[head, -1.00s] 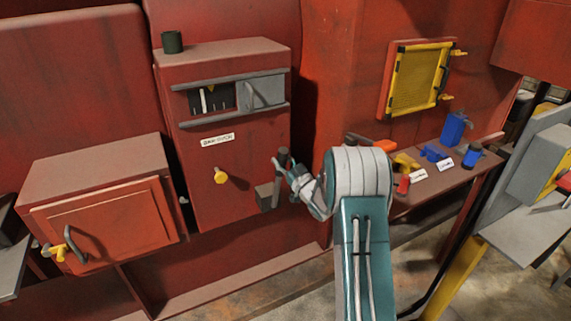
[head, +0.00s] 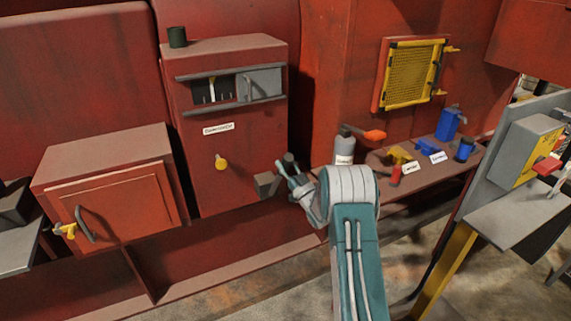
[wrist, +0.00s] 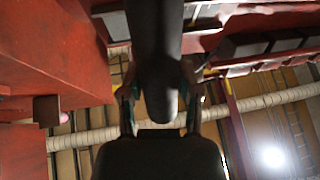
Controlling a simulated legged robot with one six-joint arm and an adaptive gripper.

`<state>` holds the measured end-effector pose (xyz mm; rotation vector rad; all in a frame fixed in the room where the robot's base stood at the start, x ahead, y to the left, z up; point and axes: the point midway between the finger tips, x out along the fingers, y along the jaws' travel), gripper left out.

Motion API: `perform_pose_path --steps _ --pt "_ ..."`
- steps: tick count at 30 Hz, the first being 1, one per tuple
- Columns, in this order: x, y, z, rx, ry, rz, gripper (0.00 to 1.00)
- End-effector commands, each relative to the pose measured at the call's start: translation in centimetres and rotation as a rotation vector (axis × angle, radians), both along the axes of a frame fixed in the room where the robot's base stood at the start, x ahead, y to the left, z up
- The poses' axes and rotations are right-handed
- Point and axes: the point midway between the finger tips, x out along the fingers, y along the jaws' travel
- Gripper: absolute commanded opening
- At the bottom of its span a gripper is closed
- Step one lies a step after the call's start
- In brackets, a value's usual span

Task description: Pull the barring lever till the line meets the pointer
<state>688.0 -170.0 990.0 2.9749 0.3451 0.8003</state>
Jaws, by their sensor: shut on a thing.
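The barring lever (head: 289,160) sticks out at the lower right of the red cabinet, tilted toward me, its dark end up. My gripper (head: 290,174) is shut on it. In the wrist view the dark bar (wrist: 155,50) runs between the two fingers of my gripper (wrist: 160,100); the wrist housing hides part of the grip. The small window (head: 223,91) high on the cabinet shows a pale upright pointer (head: 211,88) and short light marks on black. They are too small to tell whether a line meets the pointer.
A yellow knob (head: 221,162) and a label (head: 218,128) are on the cabinet front. A grey bottle (head: 344,148) and several blue, yellow and red items stand on the shelf (head: 425,176) to the right. A red box (head: 112,205) with a handle is at left.

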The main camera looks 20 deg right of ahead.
Motion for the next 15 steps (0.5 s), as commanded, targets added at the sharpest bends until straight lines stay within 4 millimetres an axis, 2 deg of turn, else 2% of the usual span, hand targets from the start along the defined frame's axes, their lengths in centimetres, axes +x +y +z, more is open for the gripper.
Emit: perform_pose_path --steps 4,5,6,7,15 --pt "0.03 -0.01 -0.02 0.0 0.001 -0.001 0.0" --pt "0.03 -0.01 -0.02 0.0 0.001 -0.001 0.48" --pt "0.03 -0.01 -0.02 0.0 0.001 -0.001 0.66" --pt "0.03 -0.01 -0.02 0.0 0.001 -0.001 0.79" --pt "-0.01 -0.01 0.0 0.0 0.001 0.0 0.79"
